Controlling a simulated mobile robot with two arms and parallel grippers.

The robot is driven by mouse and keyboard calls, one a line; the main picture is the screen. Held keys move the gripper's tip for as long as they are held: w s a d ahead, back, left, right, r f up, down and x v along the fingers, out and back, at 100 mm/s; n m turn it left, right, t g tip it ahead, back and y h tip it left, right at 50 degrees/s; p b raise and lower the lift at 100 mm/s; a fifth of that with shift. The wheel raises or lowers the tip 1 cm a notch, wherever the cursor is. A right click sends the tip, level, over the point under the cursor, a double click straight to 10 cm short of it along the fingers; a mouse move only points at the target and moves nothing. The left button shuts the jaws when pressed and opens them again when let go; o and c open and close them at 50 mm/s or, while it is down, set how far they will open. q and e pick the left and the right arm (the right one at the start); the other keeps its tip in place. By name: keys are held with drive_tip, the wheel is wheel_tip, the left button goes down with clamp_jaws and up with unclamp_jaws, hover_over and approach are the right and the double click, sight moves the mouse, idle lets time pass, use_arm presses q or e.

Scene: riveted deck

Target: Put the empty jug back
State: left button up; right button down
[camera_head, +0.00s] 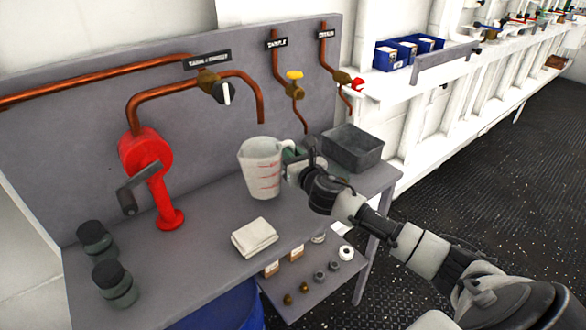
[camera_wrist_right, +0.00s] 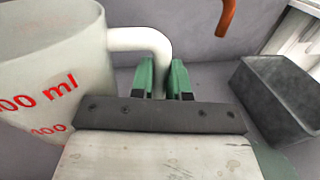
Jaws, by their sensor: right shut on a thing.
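The jug (camera_head: 261,168) is translucent white with red markings and stands upright at the bench, under the open end of a copper pipe. It looks empty, though its inside is mostly hidden. In the right wrist view the jug (camera_wrist_right: 50,65) fills the left side, with its handle (camera_wrist_right: 150,42) reaching to the green fingertips. My right gripper (camera_head: 296,158) is shut on the jug's handle; the green fingers also show in the wrist view (camera_wrist_right: 166,78). I cannot tell whether the jug's base touches the bench. My left gripper is not in view.
A dark grey tray (camera_head: 352,150) stands right of the jug. A folded white cloth (camera_head: 254,236) lies in front of it. A red hand pump (camera_head: 148,165) and two dark-lidded jars (camera_head: 115,282) are at left. A lower shelf (camera_head: 300,290) holds small parts. Bench room is clear between pump and cloth.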

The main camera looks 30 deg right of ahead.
drive_tip(key=shift+f+b, duration=0.5)
drive_tip(key=shift+f, duration=1.45)
drive_tip(key=shift+f, duration=0.1)
drive_tip(key=c, duration=1.1)
unclamp_jaws()
drive_tip(key=shift+s, duration=0.1)
